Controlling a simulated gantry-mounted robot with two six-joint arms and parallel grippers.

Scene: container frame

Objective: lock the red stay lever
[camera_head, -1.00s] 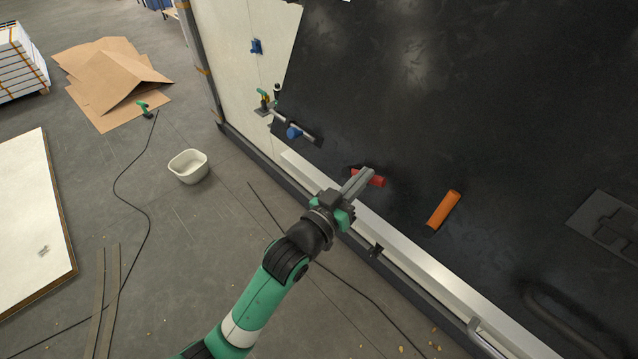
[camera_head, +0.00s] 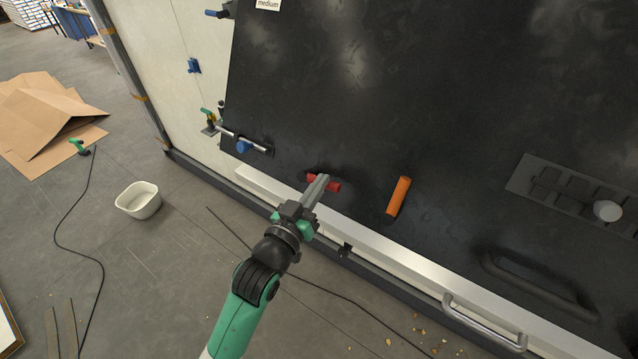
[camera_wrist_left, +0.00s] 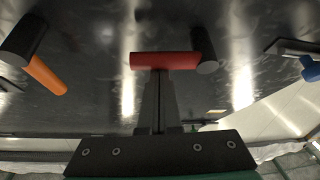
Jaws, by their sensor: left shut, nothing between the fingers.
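The red stay lever (camera_head: 331,186) lies on the lower part of the dark panel (camera_head: 330,90), and its grip runs roughly level, sloping slightly down to the right. My left gripper (camera_head: 318,186) is shut and empty, with its fingertips at the red lever, covering part of it in the head view. In the left wrist view the red lever (camera_wrist_left: 165,61) lies crosswise at the tips of the closed fingers (camera_wrist_left: 158,80). I cannot tell whether the tips touch it. A dark round pivot (camera_wrist_left: 206,52) is at the lever's right end. My right gripper is not in view.
An orange lever (camera_head: 398,196) is to the right of the red one; it also shows in the wrist view (camera_wrist_left: 46,75). A blue-collared rod latch (camera_head: 243,146) is at the left. A metal handle (camera_head: 484,322) and white ledge (camera_head: 350,225) lie below. A white tub (camera_head: 139,200) stands on the floor.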

